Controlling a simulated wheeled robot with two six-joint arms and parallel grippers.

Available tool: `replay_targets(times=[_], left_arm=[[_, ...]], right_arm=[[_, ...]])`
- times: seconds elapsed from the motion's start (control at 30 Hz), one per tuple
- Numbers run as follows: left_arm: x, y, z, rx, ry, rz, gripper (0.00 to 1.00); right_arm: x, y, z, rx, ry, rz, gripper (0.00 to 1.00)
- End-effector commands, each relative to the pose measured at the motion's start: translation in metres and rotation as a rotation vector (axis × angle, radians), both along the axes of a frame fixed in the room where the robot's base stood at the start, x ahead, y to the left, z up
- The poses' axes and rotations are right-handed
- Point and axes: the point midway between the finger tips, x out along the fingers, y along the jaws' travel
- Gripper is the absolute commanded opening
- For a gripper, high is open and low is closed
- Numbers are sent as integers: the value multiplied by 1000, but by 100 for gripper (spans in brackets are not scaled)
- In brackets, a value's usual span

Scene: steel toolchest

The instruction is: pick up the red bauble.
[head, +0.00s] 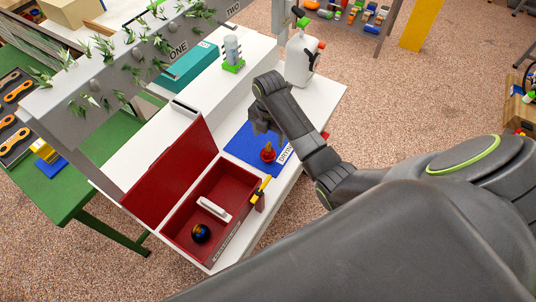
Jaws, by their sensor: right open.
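The red bauble (268,154) sits on the blue mat (243,147), which has a white lettered label at its right edge. My right gripper (266,137) reaches down from above and is open, with its fingers right over the bauble's top. I cannot tell whether the fingers touch it, as the hand hides part of that spot. My left gripper is not in view.
A red toolchest (239,178) with its lid open stands at the front left, holding a white bar-shaped piece (213,209) and a dark ball (201,233). A yellow-handled tool (262,187) is at its right side. A white canister (300,60) stands behind my right arm.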

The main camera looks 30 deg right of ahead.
Motion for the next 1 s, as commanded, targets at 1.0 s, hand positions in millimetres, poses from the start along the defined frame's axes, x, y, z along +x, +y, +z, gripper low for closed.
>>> replay_targets(times=[1.0], left_arm=[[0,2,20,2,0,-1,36]], right_arm=[[-1,3,-67,-1,-2,0,67]])
